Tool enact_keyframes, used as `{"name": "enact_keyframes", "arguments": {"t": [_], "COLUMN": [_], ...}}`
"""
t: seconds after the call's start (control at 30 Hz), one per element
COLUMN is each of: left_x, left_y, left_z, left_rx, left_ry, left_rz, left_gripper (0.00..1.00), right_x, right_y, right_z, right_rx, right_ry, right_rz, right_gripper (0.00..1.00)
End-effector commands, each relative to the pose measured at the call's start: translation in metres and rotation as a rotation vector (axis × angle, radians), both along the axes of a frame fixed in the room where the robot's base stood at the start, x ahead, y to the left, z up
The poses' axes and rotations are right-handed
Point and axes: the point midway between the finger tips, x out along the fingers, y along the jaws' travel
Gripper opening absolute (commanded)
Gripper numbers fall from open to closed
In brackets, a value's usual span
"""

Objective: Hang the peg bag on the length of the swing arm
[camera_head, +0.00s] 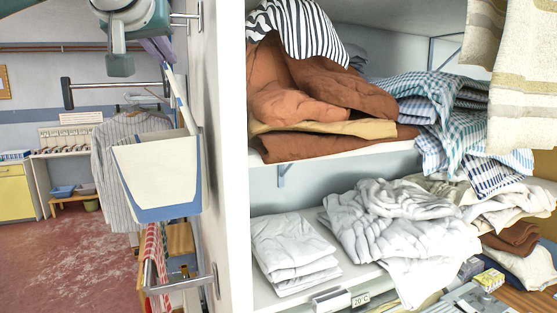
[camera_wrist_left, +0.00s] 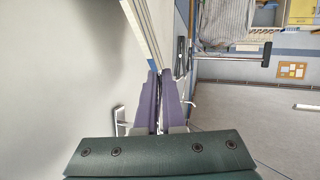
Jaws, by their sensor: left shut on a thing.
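The peg bag (camera_head: 155,170), cream with a blue lower edge, hangs in the left part of the head view beside the white wall panel. My left gripper (camera_head: 160,50), with purple fingers, is above it and shut on the top of its pale upright strip. In the left wrist view the fingers (camera_wrist_left: 160,100) close on that pale strip (camera_wrist_left: 143,30). The swing arm (camera_head: 115,86) is a metal bar with a dark end piece, level above the bag's body. It also shows in the left wrist view (camera_wrist_left: 232,57). I cannot tell whether the bag touches it. My right gripper is out of view.
A striped shirt (camera_head: 112,150) hangs behind the bag. A lower rail (camera_head: 185,283) holds a red-checked cloth (camera_head: 152,250). Shelves of folded linen, including white sheets (camera_head: 290,250), fill the right. Open red floor (camera_head: 65,255) lies at the left.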

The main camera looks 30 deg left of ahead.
Motion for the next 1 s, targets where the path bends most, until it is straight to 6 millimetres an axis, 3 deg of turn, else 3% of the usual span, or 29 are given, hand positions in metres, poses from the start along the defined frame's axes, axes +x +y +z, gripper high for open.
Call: {"name": "enact_keyframes", "arguments": {"t": [0.17,1.0], "left_x": [-0.002,-0.011], "left_y": [-0.003,-0.011], "left_z": [0.01,0.02], "left_rx": [-0.001,0.0], "left_ry": [-0.004,-0.003], "left_rz": [-0.003,-0.002], "left_gripper": [0.0,0.0], "right_x": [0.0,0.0], "right_y": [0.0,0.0], "right_z": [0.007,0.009], "right_rx": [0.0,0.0], "right_ry": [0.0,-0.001], "right_rz": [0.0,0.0], "right_gripper": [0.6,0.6]}}
